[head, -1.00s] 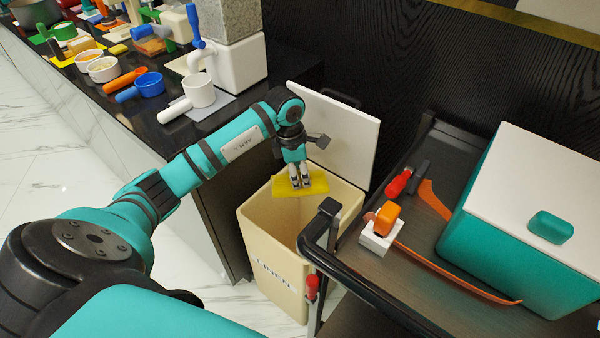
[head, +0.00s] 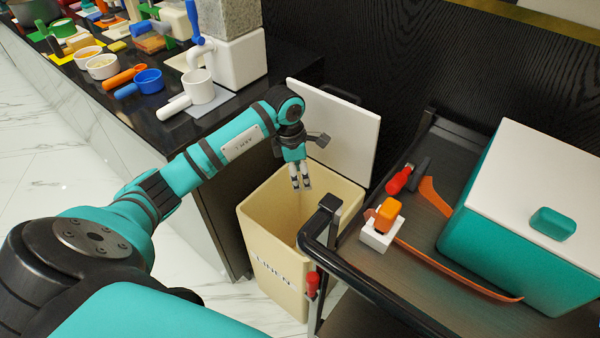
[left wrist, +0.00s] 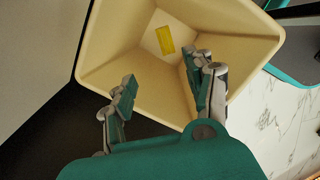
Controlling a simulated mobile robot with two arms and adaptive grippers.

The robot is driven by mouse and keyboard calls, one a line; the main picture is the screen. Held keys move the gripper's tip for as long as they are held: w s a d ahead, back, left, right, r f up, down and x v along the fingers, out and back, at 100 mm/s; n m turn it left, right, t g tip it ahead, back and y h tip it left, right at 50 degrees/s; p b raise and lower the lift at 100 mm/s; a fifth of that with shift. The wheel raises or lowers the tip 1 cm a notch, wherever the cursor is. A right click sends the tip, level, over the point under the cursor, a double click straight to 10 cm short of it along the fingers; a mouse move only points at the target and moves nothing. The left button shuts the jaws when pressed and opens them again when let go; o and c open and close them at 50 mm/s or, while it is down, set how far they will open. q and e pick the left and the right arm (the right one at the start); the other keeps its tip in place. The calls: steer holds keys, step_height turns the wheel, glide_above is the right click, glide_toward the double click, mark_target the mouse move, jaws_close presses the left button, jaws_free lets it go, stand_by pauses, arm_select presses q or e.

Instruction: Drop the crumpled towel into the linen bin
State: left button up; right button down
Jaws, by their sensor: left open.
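The cream linen bin (head: 262,235) stands on the floor between the counter and the cart, with its white lid (head: 345,128) up. My left gripper (head: 301,188) is over the bin's mouth, open and empty. In the left wrist view the left gripper (left wrist: 158,92) shows its two fingers apart above the bin (left wrist: 105,55). The yellow towel (left wrist: 165,40) lies at the bottom of the bin, apart from the fingers. In the head view the towel is hidden by the bin's walls. My right gripper is not in view.
A dark cart (head: 437,255) with a black handle rail stands close to the bin's right, bearing a teal box with a white lid (head: 535,200). A black counter (head: 185,135) with cups and utensils runs along the left.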

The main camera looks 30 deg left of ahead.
arm_select(q)
step_height(320, 180, up, 12)
steer(key=s+a, duration=0.1)
steer(key=shift+a, duration=0.2)
stand_by(0.5)
